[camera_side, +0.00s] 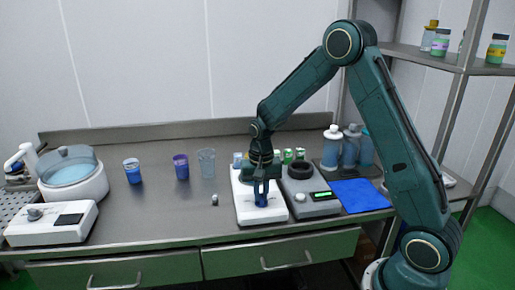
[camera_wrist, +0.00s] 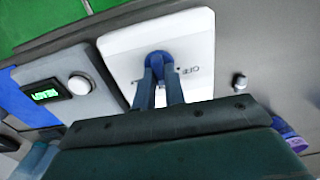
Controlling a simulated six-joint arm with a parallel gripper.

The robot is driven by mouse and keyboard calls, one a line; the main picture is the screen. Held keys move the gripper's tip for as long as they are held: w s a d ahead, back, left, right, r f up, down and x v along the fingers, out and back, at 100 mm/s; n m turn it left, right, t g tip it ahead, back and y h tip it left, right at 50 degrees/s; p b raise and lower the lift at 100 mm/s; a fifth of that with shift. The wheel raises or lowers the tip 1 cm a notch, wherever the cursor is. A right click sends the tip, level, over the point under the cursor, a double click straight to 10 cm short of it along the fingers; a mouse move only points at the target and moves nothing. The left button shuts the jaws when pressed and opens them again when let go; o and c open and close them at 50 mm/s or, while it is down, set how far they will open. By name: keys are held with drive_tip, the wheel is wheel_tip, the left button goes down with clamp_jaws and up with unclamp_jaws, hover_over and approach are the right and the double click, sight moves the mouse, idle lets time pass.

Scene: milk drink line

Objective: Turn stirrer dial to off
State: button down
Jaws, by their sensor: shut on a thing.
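A white stirrer unit (camera_side: 246,206) stands near the front edge of the bench under my arm. It fills the upper middle of the wrist view (camera_wrist: 190,30). Its blue dial (camera_wrist: 158,57) sits between my gripper's (camera_wrist: 160,78) two fingers, which are closed on it. A small dark OFF mark (camera_wrist: 190,71) is printed on the white top, to the right of the dial in the wrist view. In the side view my gripper (camera_side: 261,193) points down onto the unit, and the fingers hide much of the dial.
A grey unit with a lit green display (camera_side: 321,195) stands close to the right of the stirrer. A small metal piece (camera_side: 214,199) lies to the left. Cups, including a purple one (camera_side: 181,167), stand behind left. A blue mat (camera_side: 359,196) lies right.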

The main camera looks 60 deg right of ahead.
drive_tip(key=n, duration=0.6)
drive_tip(key=shift+a, duration=0.1)
drive_tip(key=n, duration=0.6)
drive_tip(key=shift+a, duration=0.1)
idle(0.4)
drive_tip(key=c, duration=1.5)
unclamp_jaws()
drive_tip(key=shift+o, duration=0.2)
drive_tip(key=shift+r, duration=0.15)
wheel_tip(320, 180, up, 14)
drive_tip(key=shift+f, duration=0.2)
